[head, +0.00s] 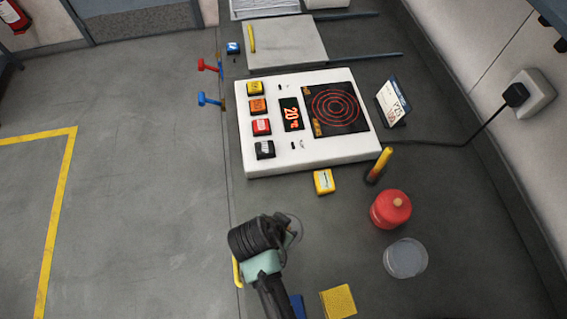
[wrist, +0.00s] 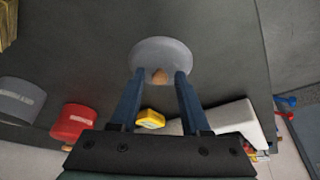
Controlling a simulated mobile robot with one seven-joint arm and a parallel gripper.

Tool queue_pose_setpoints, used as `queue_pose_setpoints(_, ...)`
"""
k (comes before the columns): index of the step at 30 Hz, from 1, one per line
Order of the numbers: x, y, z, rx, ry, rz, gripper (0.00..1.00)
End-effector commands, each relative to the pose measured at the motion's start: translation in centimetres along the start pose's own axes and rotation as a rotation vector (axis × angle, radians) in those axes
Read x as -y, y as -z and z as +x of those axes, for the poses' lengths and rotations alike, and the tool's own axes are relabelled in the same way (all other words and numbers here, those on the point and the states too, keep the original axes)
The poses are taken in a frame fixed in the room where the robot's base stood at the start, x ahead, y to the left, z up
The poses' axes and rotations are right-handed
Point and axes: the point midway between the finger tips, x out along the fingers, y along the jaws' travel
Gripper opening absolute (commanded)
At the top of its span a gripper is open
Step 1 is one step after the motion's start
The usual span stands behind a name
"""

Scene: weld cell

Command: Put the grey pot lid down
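The grey pot lid (wrist: 160,52) is a round disc with a small brown knob (wrist: 160,76), and it appears to lie flat on the dark bench top. In the head view the lid (head: 296,226) shows only partly beside my gripper (head: 287,232), whose wrist hides the rest. In the wrist view my gripper (wrist: 160,74) has its two blue fingers apart. The knob is between the fingertips, with a visible gap on each side. The fingertips overlap the lid's near part in that view; I cannot tell whether they touch it.
A white hotplate unit (head: 290,160) stands behind, with a yellow block (head: 323,181) at its front. To the right are a yellow-black cylinder (head: 379,166), a red canister (head: 390,210) and a grey pot (head: 405,258). A yellow sponge (head: 338,302) lies in front. The bench's left edge is close to my gripper.

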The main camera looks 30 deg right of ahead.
Motion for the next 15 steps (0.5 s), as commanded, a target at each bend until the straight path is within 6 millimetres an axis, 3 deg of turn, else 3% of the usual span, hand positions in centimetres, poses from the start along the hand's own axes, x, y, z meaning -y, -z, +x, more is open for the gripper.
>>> queue_pose_setpoints(9, 0.0, 0.1, -0.1, 0.000, 0.001, 0.000, 0.55)
queue_pose_setpoints(15, 0.1, 0.2, -1.6, -0.002, 0.003, 0.001, 0.55)
